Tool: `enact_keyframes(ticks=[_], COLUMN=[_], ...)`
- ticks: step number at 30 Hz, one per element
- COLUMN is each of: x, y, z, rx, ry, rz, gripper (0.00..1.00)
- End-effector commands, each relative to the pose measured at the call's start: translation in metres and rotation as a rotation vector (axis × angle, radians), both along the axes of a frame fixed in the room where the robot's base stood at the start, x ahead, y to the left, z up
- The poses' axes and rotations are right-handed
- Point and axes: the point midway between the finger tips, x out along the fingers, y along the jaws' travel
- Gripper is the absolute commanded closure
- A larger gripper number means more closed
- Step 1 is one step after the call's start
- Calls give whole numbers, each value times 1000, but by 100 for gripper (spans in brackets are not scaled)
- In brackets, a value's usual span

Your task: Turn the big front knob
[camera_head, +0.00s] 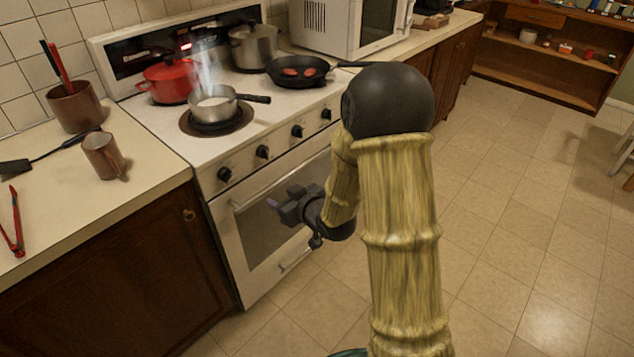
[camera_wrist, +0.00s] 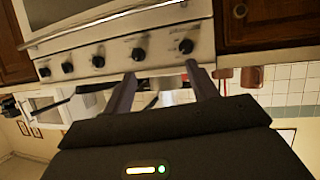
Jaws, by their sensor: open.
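A row of several black knobs runs along the white stove's front panel; the leftmost knob (camera_head: 224,174) in the head view is at the end beside the counter. It also shows in the wrist view (camera_wrist: 186,46). Another knob (camera_head: 262,151) is to its right, and it also shows in the wrist view (camera_wrist: 138,54). I cannot tell which knob is the big one. My gripper (camera_head: 279,206) is open in front of the oven door, below the knobs. In the wrist view my gripper's two fingers (camera_wrist: 163,73) are apart, with no knob between them.
A steaming saucepan (camera_head: 212,105), a red pot (camera_head: 168,80), a steel pot (camera_head: 254,46) and a skillet (camera_head: 298,71) stand on the stove. The oven handle (camera_head: 280,183) runs below the knobs. A copper mug (camera_head: 103,156) and red tongs (camera_head: 13,225) are on the left counter.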

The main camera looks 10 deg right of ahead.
Motion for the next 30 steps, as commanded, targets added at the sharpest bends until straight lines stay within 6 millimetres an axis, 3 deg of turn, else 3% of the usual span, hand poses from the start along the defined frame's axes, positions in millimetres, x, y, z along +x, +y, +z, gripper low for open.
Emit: enact_keyframes(ticks=[1, 21, 30], x=[-3, -63, -83], y=[-3, -49, -58], z=[11, 69, 80], rx=[-15, -151, -167], ry=[20, 364, 451], rz=[-13, -212, -257], gripper=[42, 42, 42])
